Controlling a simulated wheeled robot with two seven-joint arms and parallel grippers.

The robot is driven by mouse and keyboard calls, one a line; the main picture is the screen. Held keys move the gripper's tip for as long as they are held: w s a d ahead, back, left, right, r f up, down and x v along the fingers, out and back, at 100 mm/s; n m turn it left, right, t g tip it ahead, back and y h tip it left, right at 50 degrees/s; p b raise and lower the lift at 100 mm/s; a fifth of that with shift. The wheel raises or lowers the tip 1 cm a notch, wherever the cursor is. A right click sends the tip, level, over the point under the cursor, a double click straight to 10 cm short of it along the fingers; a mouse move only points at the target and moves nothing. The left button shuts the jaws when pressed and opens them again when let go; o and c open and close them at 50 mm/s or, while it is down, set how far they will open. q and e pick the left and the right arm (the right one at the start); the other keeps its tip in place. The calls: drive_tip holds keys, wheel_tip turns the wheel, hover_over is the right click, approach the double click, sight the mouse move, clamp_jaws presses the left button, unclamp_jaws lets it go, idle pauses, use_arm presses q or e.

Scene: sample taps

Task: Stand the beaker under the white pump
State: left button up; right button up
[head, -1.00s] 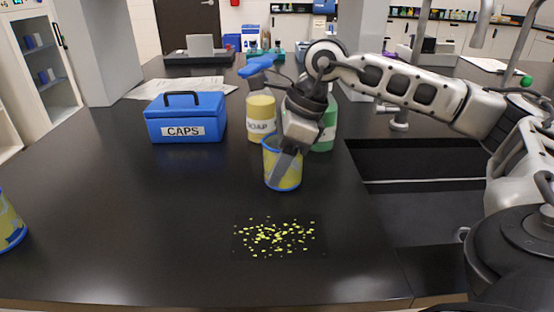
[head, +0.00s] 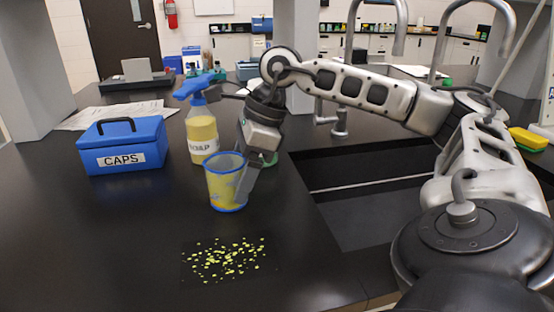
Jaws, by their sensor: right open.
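A beaker (head: 223,190), see-through yellow with blue rim and base, stands upright on the black counter. My right gripper (head: 246,184) is open, pointing down at the beaker's right side; one finger shows close against it, and I cannot tell whether they touch. The other finger is hard to make out. Behind the beaker stands a yellow soap bottle (head: 202,133) with a blue spray-type head (head: 196,85). A green thing (head: 270,160) is mostly hidden behind my right gripper. I see no clearly white pump. My left gripper is not in view.
A blue CAPS box (head: 122,147) stands at the left. Yellow flecks (head: 228,260) lie on the counter in front of the beaker. A dark sink (head: 370,190) with a tap (head: 339,122) is to the right. A yellow sponge (head: 527,138) lies at the far right.

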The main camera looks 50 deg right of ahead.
drive_tip(key=s+d+b, duration=0.1)
drive_tip(key=s+d, duration=0.4)
drive_tip(key=d, duration=0.1)
drive_tip(key=shift+s+d+b, duration=0.35)
drive_tip(key=shift+s+d, duration=0.05)
